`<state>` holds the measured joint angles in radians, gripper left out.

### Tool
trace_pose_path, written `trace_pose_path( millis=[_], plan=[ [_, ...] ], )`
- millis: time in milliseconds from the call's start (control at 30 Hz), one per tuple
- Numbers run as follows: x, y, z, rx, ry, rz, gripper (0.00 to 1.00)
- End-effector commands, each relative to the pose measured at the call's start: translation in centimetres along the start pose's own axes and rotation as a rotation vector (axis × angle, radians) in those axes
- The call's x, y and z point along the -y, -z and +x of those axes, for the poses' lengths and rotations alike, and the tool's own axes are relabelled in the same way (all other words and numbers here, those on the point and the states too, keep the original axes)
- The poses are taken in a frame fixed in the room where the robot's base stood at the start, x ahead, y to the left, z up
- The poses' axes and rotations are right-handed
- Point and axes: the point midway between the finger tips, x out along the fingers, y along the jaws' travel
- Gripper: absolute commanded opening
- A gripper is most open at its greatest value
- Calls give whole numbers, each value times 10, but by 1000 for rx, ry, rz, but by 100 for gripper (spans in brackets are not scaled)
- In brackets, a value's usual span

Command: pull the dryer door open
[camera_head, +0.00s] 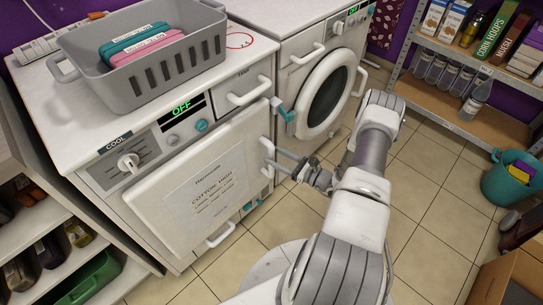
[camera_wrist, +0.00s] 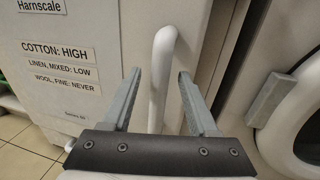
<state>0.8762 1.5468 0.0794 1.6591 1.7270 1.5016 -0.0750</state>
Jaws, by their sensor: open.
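The dryer is the white machine (camera_head: 110,180) on the left, its display reading OFF. Its square door (camera_head: 196,190) carries a paper with "COTTON: HIGH" and looks closed or nearly so. A white vertical bar handle (camera_head: 266,150) stands at the door's right edge. My gripper (camera_head: 272,160) is open at this handle. In the wrist view the handle (camera_wrist: 161,75) rises between the two grey fingers of my gripper (camera_wrist: 159,92), with gaps visible on both sides. The handle's lower end is hidden behind the gripper's dark base.
A second machine with a round door (camera_head: 327,95) stands close on the right. A grey basket (camera_head: 150,75) sits on the dryer. Shelves (camera_head: 460,105) and a teal bucket (camera_head: 510,180) are at right. Tiled floor (camera_head: 415,190) is clear around my arm.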

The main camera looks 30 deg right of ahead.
Motion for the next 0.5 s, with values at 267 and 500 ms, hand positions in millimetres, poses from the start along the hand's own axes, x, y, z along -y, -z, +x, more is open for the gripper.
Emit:
trace_pose_path(
  millis=[267, 500],
  plan=[
    [0, 0, 21, 1, -1, 0, 60],
    [0, 0, 22, 1, 0, 0, 60]
  ],
)
